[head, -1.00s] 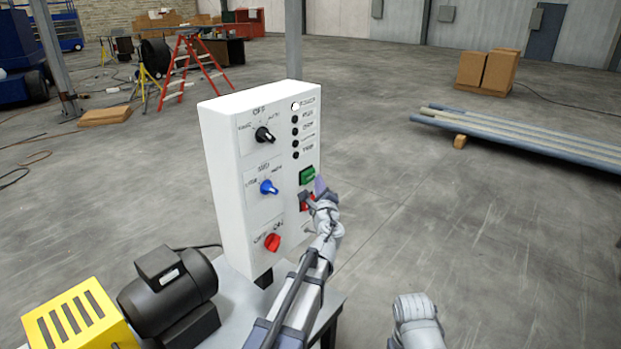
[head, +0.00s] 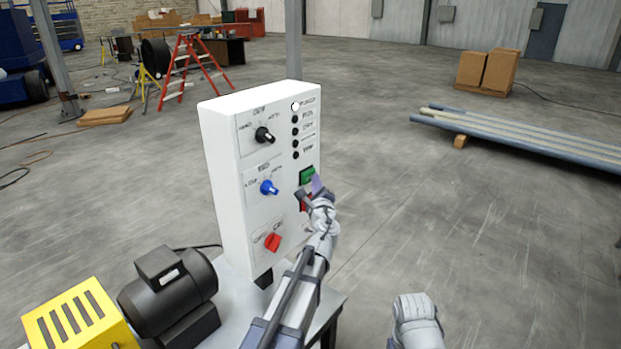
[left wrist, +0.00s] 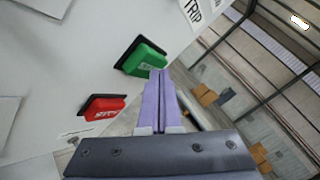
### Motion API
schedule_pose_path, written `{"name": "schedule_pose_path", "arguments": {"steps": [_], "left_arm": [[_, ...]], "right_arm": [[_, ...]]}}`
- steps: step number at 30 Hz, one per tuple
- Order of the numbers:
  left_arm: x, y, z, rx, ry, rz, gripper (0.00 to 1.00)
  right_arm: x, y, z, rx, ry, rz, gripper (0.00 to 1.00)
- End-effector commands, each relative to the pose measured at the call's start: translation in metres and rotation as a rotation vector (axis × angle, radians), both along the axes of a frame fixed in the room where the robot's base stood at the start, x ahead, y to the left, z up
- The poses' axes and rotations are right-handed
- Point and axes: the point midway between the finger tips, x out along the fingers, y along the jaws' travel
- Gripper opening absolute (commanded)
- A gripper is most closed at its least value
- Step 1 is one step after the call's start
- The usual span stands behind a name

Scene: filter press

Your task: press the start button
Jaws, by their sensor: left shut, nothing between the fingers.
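The white control panel (head: 226,190) stands upright on a grey table. The green button (head: 306,175), on its right side, has a black surround; I take it as the start button. It also shows in the left wrist view (left wrist: 147,58). Below it is the red button (left wrist: 105,109), mostly hidden in the head view by my left gripper. My left gripper (head: 317,184) is shut and empty. Its purple fingertips (left wrist: 158,74) are at the lower edge of the green button; I cannot tell if they touch it.
The panel also carries a black knob (head: 264,135), a blue knob (head: 268,187), a red knob (head: 272,241) and a column of small lamps, the top one white. A black motor (head: 168,290) and a yellow guard (head: 78,318) stand at the lower left.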

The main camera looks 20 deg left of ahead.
Motion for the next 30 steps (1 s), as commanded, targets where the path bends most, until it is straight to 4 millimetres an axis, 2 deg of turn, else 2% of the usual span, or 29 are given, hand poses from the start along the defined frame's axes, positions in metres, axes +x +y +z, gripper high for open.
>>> {"name": "schedule_pose_path", "arguments": {"steps": [30], "left_arm": [[0.0033,0.0097,0.0001,0.0,0.0,0.001,0.0]], "right_arm": [[0.0,0.0,0.0,0.0,0.0,0.0,0.5]]}}
